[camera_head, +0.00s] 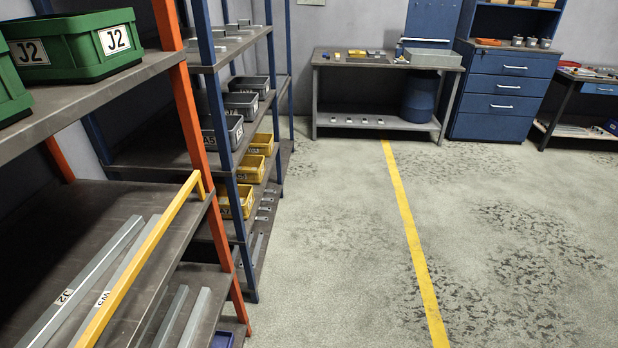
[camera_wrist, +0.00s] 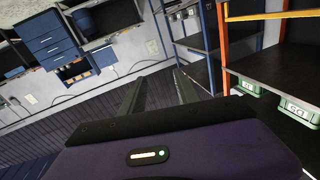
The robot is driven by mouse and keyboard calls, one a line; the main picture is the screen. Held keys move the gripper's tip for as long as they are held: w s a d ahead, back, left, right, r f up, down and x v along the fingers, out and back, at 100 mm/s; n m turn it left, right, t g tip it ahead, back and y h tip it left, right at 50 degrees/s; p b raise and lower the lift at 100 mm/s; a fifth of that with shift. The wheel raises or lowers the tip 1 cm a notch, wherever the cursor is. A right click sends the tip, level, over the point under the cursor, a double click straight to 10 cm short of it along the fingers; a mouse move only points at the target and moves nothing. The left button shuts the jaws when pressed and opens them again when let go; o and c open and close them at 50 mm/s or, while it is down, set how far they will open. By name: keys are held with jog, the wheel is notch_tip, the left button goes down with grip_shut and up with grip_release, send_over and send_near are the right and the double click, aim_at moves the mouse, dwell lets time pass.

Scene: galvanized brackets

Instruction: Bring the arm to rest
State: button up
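My gripper (camera_wrist: 158,86) shows only in the wrist view, as two dark fingers past a dark purple housing with a small lit strip. The fingers stand apart with a gap between them, and I see nothing held in it. The wrist view is tilted and looks upside down, with the shelving on its right and the blue drawer cabinet (camera_wrist: 50,38) at its upper left. No part of my arm or gripper shows in the head view. The fingers touch nothing that I can see.
An orange-framed rack (camera_head: 190,125) stands close on the left, with green bins (camera_head: 75,45) above and long metal bars (camera_head: 85,280) below. A blue-framed rack (camera_head: 222,125) holds grey and yellow bins. A workbench (camera_head: 385,62) stands at the back. The floor (camera_head: 480,220) is clear.

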jog(key=s+d+f+g+h, duration=0.1)
jog(key=s+d+g+h, duration=0.1)
jog(key=s, duration=1.4)
jog(key=d+g, duration=0.1)
jog(key=d, duration=0.1)
jog(key=shift+d+m+h, duration=0.3)
jog(key=shift+d, duration=0.1)
